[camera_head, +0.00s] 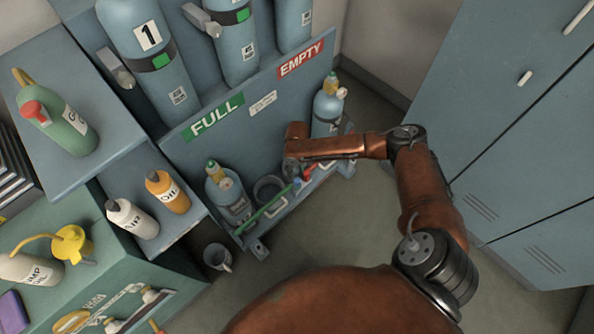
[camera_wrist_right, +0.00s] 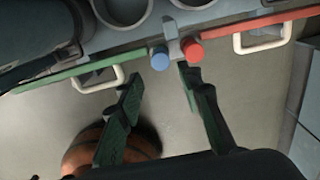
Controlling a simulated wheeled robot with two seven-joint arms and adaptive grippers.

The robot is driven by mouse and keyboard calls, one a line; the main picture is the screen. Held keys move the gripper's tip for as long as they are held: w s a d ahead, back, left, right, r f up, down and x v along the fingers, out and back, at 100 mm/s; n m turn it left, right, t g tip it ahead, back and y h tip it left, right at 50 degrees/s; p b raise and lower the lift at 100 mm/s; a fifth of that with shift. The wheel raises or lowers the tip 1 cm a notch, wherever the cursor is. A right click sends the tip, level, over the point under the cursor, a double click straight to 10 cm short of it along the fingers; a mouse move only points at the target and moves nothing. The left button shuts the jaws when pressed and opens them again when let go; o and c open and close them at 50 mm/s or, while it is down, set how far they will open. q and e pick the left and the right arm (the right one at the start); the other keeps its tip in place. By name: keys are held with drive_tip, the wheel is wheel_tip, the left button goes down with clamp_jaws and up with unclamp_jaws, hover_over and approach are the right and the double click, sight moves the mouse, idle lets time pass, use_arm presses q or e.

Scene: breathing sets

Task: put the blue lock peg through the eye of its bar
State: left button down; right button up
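The blue lock peg (camera_wrist_right: 160,58) shows in the right wrist view as a short round head at the middle bracket of the rack, beside a red peg (camera_wrist_right: 192,48). It also shows small in the head view (camera_head: 298,183). A green bar (camera_wrist_right: 45,80) runs left from the bracket and a red bar (camera_wrist_right: 262,20) runs right. Whether the blue peg sits in an eye cannot be told. My right gripper (camera_wrist_right: 160,76) is open, its fingertips just short of the blue peg, with nothing between them. My left gripper is not in view.
Gas cylinders (camera_head: 150,50) stand behind the FULL/EMPTY panel (camera_head: 262,78). Small cylinders stand in the lower rack at left (camera_head: 228,195) and right (camera_head: 328,108). White handles (camera_wrist_right: 97,78) hang from the bars.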

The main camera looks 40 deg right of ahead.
drive_tip(key=shift+o, duration=0.5)
wheel_tip(320, 180, up, 12)
idle(0.3)
